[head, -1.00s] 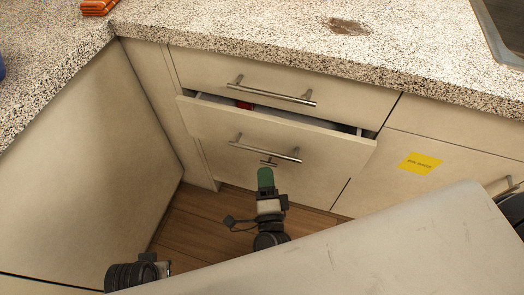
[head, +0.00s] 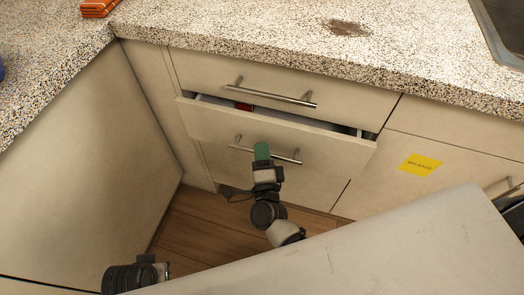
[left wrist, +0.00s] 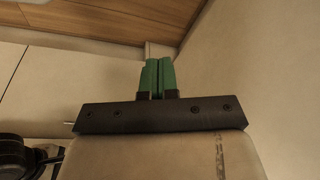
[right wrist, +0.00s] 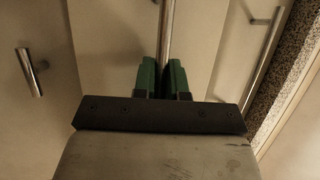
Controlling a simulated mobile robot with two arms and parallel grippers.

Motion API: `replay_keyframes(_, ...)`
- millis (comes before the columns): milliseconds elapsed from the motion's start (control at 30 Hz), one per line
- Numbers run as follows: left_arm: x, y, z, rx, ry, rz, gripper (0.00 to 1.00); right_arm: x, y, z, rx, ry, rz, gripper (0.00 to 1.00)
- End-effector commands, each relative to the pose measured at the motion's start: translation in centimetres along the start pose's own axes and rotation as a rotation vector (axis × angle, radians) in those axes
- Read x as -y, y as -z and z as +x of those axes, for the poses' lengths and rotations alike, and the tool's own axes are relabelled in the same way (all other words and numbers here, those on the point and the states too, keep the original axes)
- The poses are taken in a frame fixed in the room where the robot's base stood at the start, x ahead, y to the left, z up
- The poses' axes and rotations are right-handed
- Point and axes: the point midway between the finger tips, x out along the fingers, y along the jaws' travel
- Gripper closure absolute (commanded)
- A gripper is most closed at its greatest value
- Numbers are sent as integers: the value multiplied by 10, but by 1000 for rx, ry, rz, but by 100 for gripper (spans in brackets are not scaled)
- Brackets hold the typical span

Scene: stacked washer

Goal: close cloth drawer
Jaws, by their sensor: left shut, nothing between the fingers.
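The drawer (head: 310,142), pale with a long metal bar handle (head: 285,157), stands partly pulled out below a shut top drawer. A bit of something red (head: 243,106) shows in its gap; the other contents are hidden. My right gripper (head: 262,151), with green fingertips, is at this handle, left of its middle. In the right wrist view the bar (right wrist: 167,35) runs down to the narrow gap between my fingertips (right wrist: 162,78). I cannot tell whether they press on it. My left gripper's green fingers (left wrist: 158,63) are shut and empty, low near the cabinets.
The shut top drawer (head: 330,88) has its own bar handle. A speckled countertop (head: 250,30) overhangs the drawers. A cabinet panel (head: 100,150) closes off the left side. A cabinet door with a yellow note (head: 421,164) is at the right. Wooden floor (head: 195,225) lies below.

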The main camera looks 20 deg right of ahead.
Motion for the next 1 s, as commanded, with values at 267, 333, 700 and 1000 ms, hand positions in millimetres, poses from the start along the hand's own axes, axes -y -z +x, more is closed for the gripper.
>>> replay_keyframes(267, 0, 0, 0, 0, 0, 0, 100, 0, 0, 0, 1, -1, 0, 100)
replay_keyframes(333, 0, 0, 0, 0, 0, 0, 100, -1, 0, 1, 1, -1, 0, 100)
replay_keyframes(700, 0, 4, -12, -12, 0, -1, 100, -10, 17, 41, 1, -2, 0, 100)
replay_keyframes(1000, 0, 0, -12, -1, 1, -1, 100, -9, 18, 41, -1, 0, 0, 74)
